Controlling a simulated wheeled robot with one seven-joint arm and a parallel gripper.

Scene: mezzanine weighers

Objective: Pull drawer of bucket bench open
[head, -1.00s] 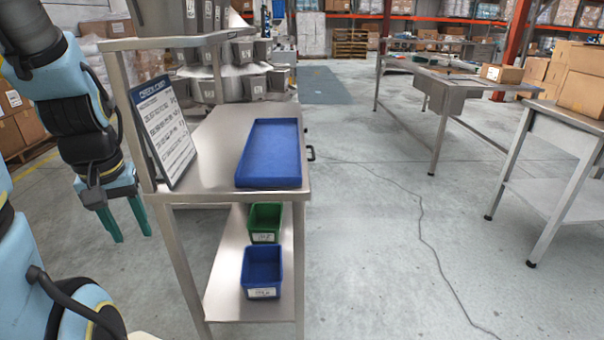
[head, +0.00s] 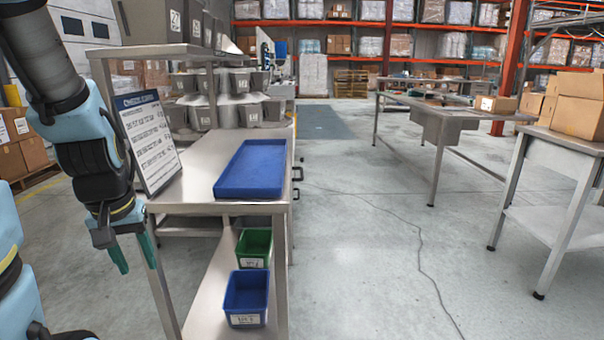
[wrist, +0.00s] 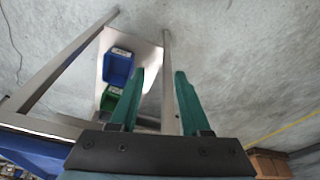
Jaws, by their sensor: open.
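A steel bench with several grey buckets (head: 243,112) on it stands at the left, beyond a nearer steel bench. Two dark handles, an upper one (head: 298,173) and a lower one (head: 296,194), stick out at the right side of the benches. I cannot tell for sure which bench they belong to, and the drawer fronts are hidden edge-on. My gripper (head: 132,257) is open and empty, pointing down beside the left of the nearer bench, far from the handles. In the wrist view its green fingers (wrist: 160,74) are apart, with a bench leg behind them.
The nearer bench holds a blue tray (head: 252,170) and a leaning sign (head: 150,140); green (head: 254,248) and blue (head: 247,298) bins sit on its lower shelf. Steel tables (head: 440,125) stand at the right. The aisle floor (head: 370,240) between is clear.

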